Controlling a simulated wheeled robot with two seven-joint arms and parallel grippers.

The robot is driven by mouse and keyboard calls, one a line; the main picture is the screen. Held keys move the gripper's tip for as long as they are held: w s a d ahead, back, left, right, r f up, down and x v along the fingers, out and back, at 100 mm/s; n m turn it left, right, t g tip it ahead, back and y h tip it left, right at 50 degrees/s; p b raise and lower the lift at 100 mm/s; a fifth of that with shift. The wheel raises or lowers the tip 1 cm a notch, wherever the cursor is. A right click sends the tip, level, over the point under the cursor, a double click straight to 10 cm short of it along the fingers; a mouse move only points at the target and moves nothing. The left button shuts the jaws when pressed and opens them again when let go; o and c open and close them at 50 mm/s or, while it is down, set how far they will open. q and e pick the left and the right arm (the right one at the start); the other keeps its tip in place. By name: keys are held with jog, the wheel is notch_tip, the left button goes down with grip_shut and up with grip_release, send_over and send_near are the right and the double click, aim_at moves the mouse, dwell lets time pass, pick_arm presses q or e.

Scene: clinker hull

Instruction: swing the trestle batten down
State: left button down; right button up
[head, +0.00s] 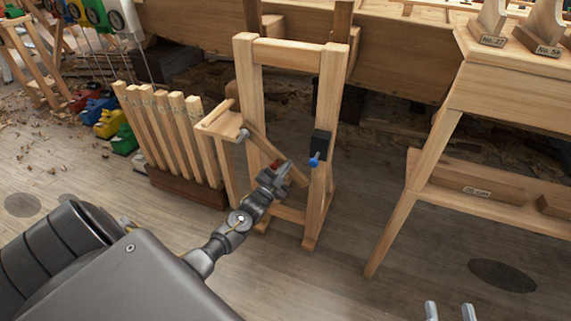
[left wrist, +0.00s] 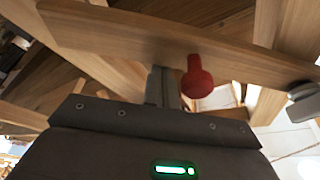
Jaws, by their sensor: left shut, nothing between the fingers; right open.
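The wooden trestle (head: 246,85) stands upright in the middle of the head view. Its batten (head: 260,142) slopes from a grey pivot on the left post down to the right post. The batten crosses the top of the left wrist view (left wrist: 125,38), with a red knob (left wrist: 198,78) on it. A black latch (head: 321,143) with a blue knob (head: 315,160) is on the right post. My left gripper (head: 278,172) is shut and empty at the batten, beside the red knob; I cannot tell whether it touches. My right gripper (head: 450,311) is open and empty at the bottom edge.
Several upright wooden slats (head: 160,125) stand in a dark base left of the trestle. A wooden bench (head: 440,140) with a lower shelf is at the right. The hull planking (head: 400,55) runs behind. The floor (head: 330,280) in front is clear.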

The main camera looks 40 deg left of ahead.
pick_arm(q)
jog(key=shift+s+a+f+m+g+h+b, duration=0.5)
jog(key=shift+a+f+m, duration=0.85)
jog(key=shift+a+m, duration=0.5)
jog(key=shift+s+a+f+m+g+h+b, duration=0.3)
jog(key=shift+s+a+f+m+g+b, duration=0.25)
jog(key=shift+a+f+m, duration=1.1)
jog(key=shift+s+a+f+m+g+h+b, duration=0.5)
jog(key=shift+a+f+m, duration=0.6)
jog(key=shift+a+m, duration=1)
pick_arm(e)
jog(key=s+d+r+t+y, duration=0.1)
jog(key=d+r+t+y, duration=0.1)
jog(key=r+t, duration=0.4)
jog(key=shift+s+d+r+m+t, duration=0.35)
jog(key=shift+d+m+t, duration=0.05)
jog(key=shift+d+t, duration=0.15)
pick_arm(q)
jog(key=shift+a+n, duration=0.25)
jog(key=shift+n, duration=0.05)
